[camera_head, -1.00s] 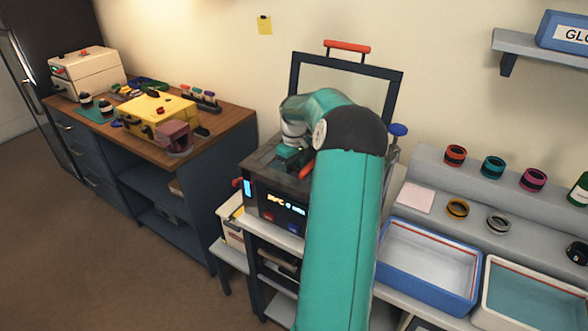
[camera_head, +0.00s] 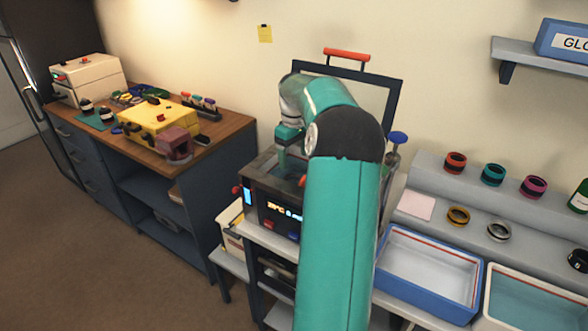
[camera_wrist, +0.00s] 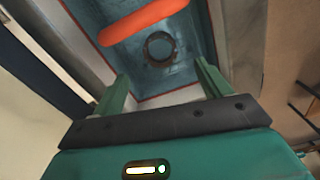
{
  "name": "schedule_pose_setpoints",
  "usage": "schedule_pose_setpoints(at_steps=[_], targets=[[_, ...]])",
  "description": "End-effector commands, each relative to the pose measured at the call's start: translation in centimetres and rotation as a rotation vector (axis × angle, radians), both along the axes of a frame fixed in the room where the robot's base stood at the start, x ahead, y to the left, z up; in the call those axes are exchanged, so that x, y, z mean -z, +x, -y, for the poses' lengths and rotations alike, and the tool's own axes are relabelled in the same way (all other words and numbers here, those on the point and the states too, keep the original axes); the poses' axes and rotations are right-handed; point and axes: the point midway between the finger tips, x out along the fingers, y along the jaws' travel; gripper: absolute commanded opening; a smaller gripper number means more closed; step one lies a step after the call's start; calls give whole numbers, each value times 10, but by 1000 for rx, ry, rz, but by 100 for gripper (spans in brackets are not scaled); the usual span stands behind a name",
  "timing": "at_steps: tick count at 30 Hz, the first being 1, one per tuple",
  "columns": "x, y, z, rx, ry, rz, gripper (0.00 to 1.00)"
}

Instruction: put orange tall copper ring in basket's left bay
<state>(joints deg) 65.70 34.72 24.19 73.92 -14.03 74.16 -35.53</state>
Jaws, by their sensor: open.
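My gripper (camera_head: 290,156) is over the open tank of the dark machine (camera_head: 262,208), fingers pointing down. In the wrist view my gripper (camera_wrist: 162,74) is open, its two green fingers apart with nothing between the tips. A dark ring (camera_wrist: 147,48) lies in the blue-grey tank (camera_wrist: 184,72) beyond the fingertips; its true colour is hard to tell. An orange bar (camera_wrist: 143,21) crosses above the tank. The basket's bays cannot be made out. A ring with an orange-red top and dark band (camera_head: 455,163) stands on the upper step of the rack at right.
The rack (camera_head: 425,182) also holds teal (camera_head: 492,175), magenta (camera_head: 533,187), gold (camera_head: 458,216) and silver (camera_head: 498,231) rings. A blue tray (camera_head: 398,285) is right of my arm. The machine's raised lid (camera_head: 399,93) stands behind my gripper. A wooden bench (camera_head: 226,124) is at left.

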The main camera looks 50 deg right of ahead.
Motion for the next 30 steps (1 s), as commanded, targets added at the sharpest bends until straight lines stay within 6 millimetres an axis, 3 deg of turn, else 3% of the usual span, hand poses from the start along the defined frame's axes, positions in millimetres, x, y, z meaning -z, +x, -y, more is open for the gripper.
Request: schedule_pose_setpoints(at_steps=[6,14,17,20,24,30], targets=[[-30,0,0,-1,0,0,77],[-36,0,-1,-2,0,0,77],[-42,7,-15,-12,-11,-1,77],[-58,22,-52,-36,-44,4,77],[-87,39,-133,-70,-107,25,77],[-115,32,-246,-98,-176,93,77]])
